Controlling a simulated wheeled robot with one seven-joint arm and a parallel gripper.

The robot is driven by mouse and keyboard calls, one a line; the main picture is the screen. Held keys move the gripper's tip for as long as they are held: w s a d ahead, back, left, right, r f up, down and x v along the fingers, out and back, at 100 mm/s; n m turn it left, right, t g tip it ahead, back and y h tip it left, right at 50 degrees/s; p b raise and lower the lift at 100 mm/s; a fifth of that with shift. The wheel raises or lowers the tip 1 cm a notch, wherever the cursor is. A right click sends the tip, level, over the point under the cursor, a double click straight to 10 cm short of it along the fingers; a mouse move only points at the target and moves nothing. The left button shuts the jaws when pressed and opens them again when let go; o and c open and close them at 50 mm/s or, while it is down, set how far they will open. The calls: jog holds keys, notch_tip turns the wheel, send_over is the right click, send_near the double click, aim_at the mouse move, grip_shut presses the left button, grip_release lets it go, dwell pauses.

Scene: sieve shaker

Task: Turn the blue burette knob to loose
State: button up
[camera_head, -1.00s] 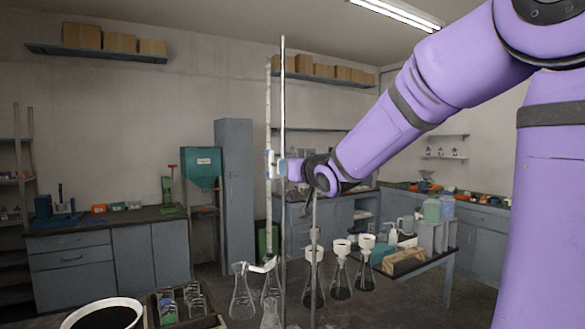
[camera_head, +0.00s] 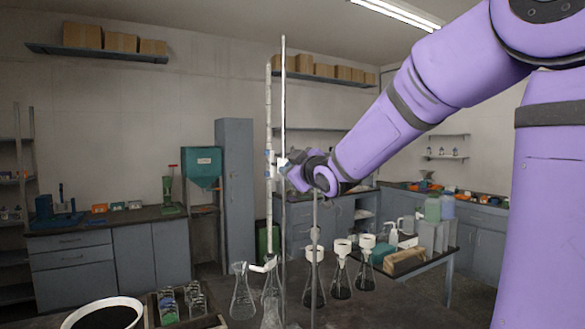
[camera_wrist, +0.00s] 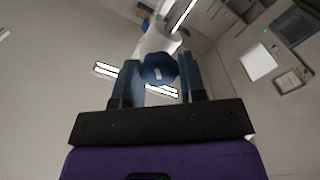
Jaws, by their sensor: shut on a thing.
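The blue burette knob (camera_wrist: 158,68) is a faceted dark-blue piece with a small white mark, at upper centre in the wrist view. My gripper (camera_wrist: 159,75) has its two blue fingers on either side of the knob and is shut on it. Behind the knob is the white burette (camera_wrist: 162,38). In the head view the burette is a tall, thin, upright tube (camera_head: 268,210) beside a metal rod (camera_head: 283,100). My gripper (camera_head: 282,164) is at its mid-height there; the knob is too small and covered to make out.
Several conical flasks (camera_head: 242,297) stand below, some with white funnels (camera_head: 343,247). A side table (camera_head: 445,256) with bottles is at right. A black bowl with a white rim (camera_head: 138,302) and a rack (camera_head: 195,300) are at front left.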

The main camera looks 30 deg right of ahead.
jog(key=shift+a+f+n, duration=0.1)
jog(key=shift+n, duration=2.35)
jog(key=shift+f+n, duration=0.1)
jog(key=shift+n, duration=2.35)
jog(key=o, duration=0.9)
jog(key=shift+s, duration=0.15)
jog(key=s, duration=1)
jog(key=shift+s, duration=0.25)
